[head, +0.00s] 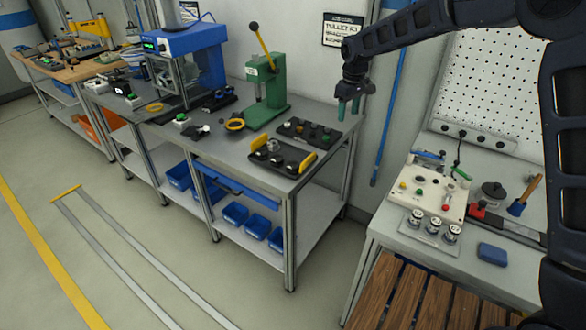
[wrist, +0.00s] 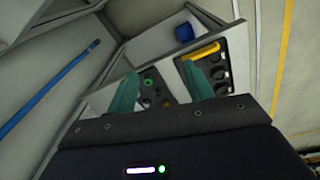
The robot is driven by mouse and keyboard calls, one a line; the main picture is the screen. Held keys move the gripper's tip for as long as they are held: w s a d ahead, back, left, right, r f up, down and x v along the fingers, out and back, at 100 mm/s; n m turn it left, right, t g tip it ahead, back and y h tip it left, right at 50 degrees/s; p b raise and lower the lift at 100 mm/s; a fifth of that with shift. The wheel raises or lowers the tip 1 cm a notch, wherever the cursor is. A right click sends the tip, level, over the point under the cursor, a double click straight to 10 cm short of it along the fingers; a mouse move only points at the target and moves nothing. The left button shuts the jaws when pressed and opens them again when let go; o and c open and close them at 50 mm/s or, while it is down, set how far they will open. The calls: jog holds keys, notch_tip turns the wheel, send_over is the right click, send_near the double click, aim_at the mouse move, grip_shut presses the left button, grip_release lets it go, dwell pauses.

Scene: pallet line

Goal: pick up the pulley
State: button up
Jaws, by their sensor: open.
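I cannot tell for certain which part is the pulley. A black tray with yellow handles (head: 268,160) sits at the near right end of the grey bench and holds several small round dark and metallic parts. A second black tray (head: 325,137) behind it holds small green and dark parts. Both trays also show in the wrist view, the yellow-handled one (wrist: 222,62) at right and the other (wrist: 150,73) at left. My gripper (head: 348,107) is open and empty, raised near the bench's right end. Its teal fingers (wrist: 160,88) stand apart in the wrist view and cover parts of both trays.
A blue-framed machine (head: 188,55) is farther left. Blue bins (head: 235,213) fill the lower shelf. Another table with a white control panel (head: 430,187) stands at right. The floor in front is clear.

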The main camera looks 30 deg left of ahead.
jog(key=s+a+f+n, duration=0.3)
jog(key=s+a+f, duration=0.8)
jog(key=a, duration=0.4)
send_over(293, 165)
jog(key=shift+g+h, duration=0.3)
jog(key=f, duration=0.5)
jog(key=shift+s+d+f, duration=0.15)
jog(key=shift+d+f, duration=0.1)
jog(key=shift+f, duration=0.15)
jog(key=shift+a+f, duration=0.15)
jog(key=shift+f, duration=1.35)
jog(key=shift+a+f, duration=0.1)
jog(key=shift+f, duration=1.35)
jog(key=c, duration=0.7)
notch_tip(293, 165, up, 20)
